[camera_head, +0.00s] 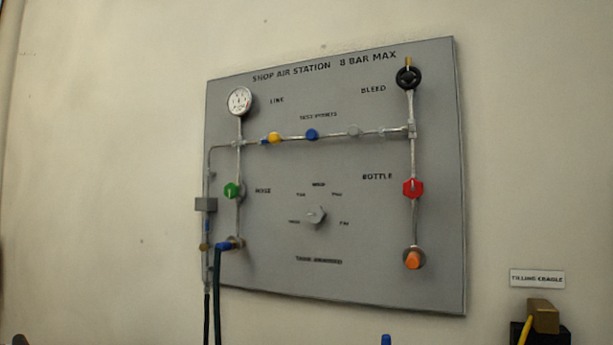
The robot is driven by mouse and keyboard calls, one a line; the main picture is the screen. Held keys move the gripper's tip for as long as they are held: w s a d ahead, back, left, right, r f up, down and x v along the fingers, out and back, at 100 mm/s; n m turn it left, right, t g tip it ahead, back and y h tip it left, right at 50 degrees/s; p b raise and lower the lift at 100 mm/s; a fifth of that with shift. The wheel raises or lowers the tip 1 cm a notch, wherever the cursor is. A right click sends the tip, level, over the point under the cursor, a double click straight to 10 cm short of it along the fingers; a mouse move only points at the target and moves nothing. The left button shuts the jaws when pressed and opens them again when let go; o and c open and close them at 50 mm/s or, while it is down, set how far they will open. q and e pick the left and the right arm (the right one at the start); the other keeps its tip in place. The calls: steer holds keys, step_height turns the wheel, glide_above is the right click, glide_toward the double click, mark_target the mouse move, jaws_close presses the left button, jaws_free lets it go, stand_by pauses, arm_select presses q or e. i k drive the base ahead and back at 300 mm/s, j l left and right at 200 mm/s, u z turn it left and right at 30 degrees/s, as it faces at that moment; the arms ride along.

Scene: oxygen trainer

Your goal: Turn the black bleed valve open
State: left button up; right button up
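The black bleed valve (408,77) is a round black handwheel at the upper right of the grey panel (275,270), right of the word BLEED. A small yellow-brown stem or pointer stands up at its top. It sits at the top of a vertical pipe. Whether the valve is open or closed cannot be told from this view. Neither of my grippers can be made out in the head view, and nothing touches the valve.
The panel also carries a gauge (240,102), a green knob (232,190), a red knob (413,188), a grey selector (316,215) and an orange fitting (413,259). Dark hoses (217,300) hang at lower left. A dark and brass-coloured object (543,317) stands at lower right.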

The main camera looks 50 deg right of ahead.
mark_target(408, 77)
steer(key=l+z, duration=0.1)
steer(key=z, duration=0.4)
steer(key=l+z, duration=0.1)
steer(key=z, duration=0.35)
steer(key=l+z, duration=0.1)
steer(key=z, duration=0.4)
steer(key=l+z, duration=0.1)
steer(key=z, duration=0.35)
steer(key=k+l+u, duration=0.1)
steer(key=l+u, duration=0.15)
steer(key=u, duration=0.15)
steer(key=k+l+u, duration=0.15)
steer(key=u, duration=0.25)
steer(key=k+l+u, duration=0.15)
steer(key=u, duration=0.3)
steer(key=k+l, duration=0.05)
steer(key=l, duration=0.05)
